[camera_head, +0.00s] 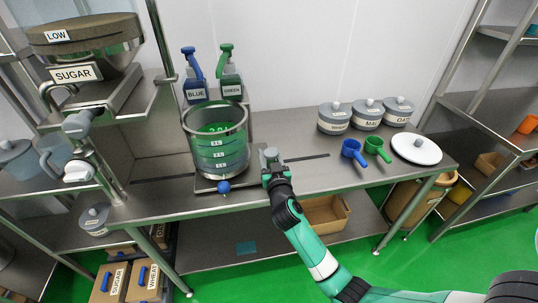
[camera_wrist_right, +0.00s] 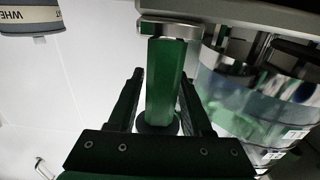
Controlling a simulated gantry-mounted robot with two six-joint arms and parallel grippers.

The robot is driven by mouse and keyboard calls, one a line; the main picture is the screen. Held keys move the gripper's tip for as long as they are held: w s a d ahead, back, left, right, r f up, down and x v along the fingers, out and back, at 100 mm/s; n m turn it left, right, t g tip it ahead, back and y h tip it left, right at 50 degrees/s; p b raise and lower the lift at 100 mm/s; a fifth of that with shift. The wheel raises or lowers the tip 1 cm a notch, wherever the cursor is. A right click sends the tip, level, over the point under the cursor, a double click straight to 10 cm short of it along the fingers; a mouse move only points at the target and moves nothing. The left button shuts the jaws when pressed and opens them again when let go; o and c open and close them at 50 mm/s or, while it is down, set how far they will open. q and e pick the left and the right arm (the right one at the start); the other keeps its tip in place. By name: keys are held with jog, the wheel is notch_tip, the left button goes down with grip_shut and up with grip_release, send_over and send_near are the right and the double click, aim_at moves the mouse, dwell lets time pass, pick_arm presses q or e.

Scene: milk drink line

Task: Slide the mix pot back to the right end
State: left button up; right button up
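The mix pot (camera_head: 222,158) is a clear green-tinted vessel with a metal rim and level labels. It stands upright on a flat base plate (camera_head: 205,187) with a blue knob (camera_head: 223,187) at the front, left of the middle of the bench. My right gripper (camera_head: 270,158) is just right of the pot. In the right wrist view my right gripper (camera_wrist_right: 162,80) has one finger on each side of a green upright handle (camera_wrist_right: 165,85); whether they press on it is unclear. The pot also shows in that view (camera_wrist_right: 255,95). My left gripper is out of sight.
A dark rail slot (camera_head: 305,158) runs rightward along the bench. Lidded canisters (camera_head: 334,118), blue (camera_head: 354,150) and green (camera_head: 376,147) scoops and a white lid (camera_head: 416,149) occupy the right end.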

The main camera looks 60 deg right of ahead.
grip_shut()
dwell(1.2)
